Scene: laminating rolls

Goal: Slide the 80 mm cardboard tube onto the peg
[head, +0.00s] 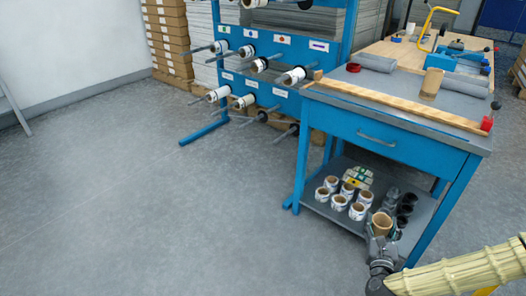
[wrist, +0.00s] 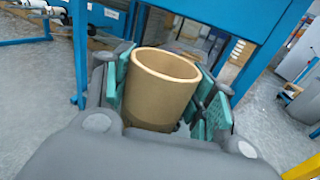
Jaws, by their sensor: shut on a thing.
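A brown cardboard tube (head: 381,222) is held in my gripper (head: 383,238), low in front of the blue table's lower shelf. In the wrist view the open-ended, hollow tube (wrist: 158,95) sits between the teal finger pads of my gripper (wrist: 165,88), its rim facing up and slightly tilted. The pads press on its sides. The tube's lower end is hidden. Pegs (head: 280,135) stick out from the blue rack (head: 297,98) at the back, well apart from the tube. Several carry white rolls. I cannot tell which peg is meant.
The blue table (head: 385,135) stands between my gripper and the rack. Another brown tube (head: 432,82), grey rolls (head: 372,62) and a red ring (head: 353,67) are on its top. White rolls (head: 338,200) stand on the lower shelf. Open floor (head: 130,200) lies to the left.

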